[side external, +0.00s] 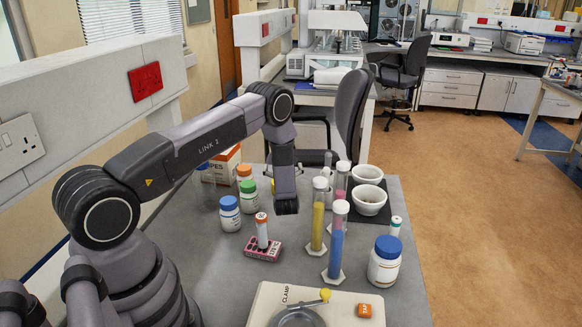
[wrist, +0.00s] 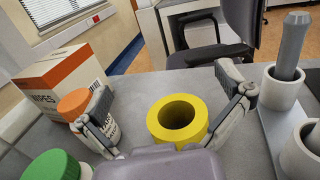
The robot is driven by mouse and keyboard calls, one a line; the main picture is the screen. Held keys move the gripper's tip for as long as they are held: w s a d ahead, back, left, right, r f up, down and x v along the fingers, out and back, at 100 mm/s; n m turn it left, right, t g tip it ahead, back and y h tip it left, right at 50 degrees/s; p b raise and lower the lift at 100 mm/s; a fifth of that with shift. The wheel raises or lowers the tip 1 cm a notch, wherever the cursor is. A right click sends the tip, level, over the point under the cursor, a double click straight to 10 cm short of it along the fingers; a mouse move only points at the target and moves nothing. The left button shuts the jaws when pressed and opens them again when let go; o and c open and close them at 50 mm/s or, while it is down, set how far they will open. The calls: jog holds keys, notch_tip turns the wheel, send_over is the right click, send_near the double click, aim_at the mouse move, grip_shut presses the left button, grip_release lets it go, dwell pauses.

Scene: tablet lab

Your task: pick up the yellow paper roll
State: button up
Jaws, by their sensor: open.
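The yellow paper roll (wrist: 190,128) stands upright on the grey table in the wrist view, with its open hollow core facing up. My gripper (wrist: 163,82) is open, with one finger on each side of the roll in that view. The fingers look apart from the roll, and nothing is between them that I can see being held. The left finger partly covers a white bottle with an orange cap (wrist: 74,103).
A wipes box (wrist: 62,75) stands at the left, and a green-capped bottle (wrist: 52,166) is near. Tall tubes (side external: 336,240), a pink rack (side external: 262,250) and a blue-capped jar (side external: 384,265) stand towards the table's front.

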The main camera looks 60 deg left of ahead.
notch_tip(320, 180, down, 8)
jog(key=shift+d+r, duration=0.1)
jog(key=shift+r, duration=0.15)
jog(key=shift+x, duration=1.1)
jog(key=shift+w+a, duration=0.3)
jog(key=shift+a, duration=0.05)
jog(key=c, duration=1)
